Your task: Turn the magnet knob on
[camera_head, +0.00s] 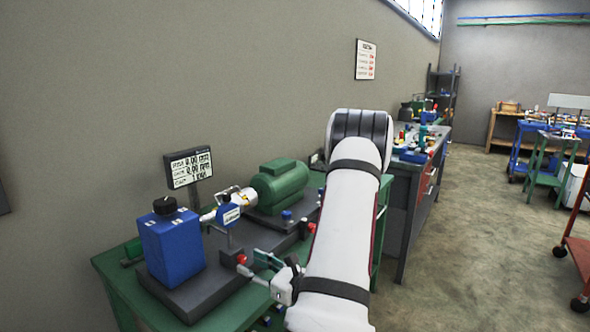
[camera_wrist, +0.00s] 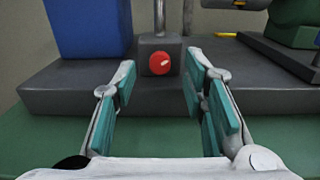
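The magnet knob (camera_wrist: 159,63) is a red round knob with a small white mark, on the front face of a dark block (camera_wrist: 150,44) with a metal post. In the head view the red knob (camera_head: 241,259) is at the front edge of the dark base plate. My gripper (camera_wrist: 160,78) is open with teal finger pads. Its fingers are spread left and right of the knob in the wrist view, and nothing is between them. I cannot tell whether the fingertips reach as far as the knob. In the head view my gripper (camera_head: 257,267) is just right of the knob.
A blue box (camera_head: 172,246) stands left of the post, which carries a blue dial gauge (camera_head: 228,213). A green motor (camera_head: 281,187) is behind on the base plate (camera_head: 212,288). Another red knob (camera_head: 311,227) is further right. The green table (camera_wrist: 60,140) is bare in front.

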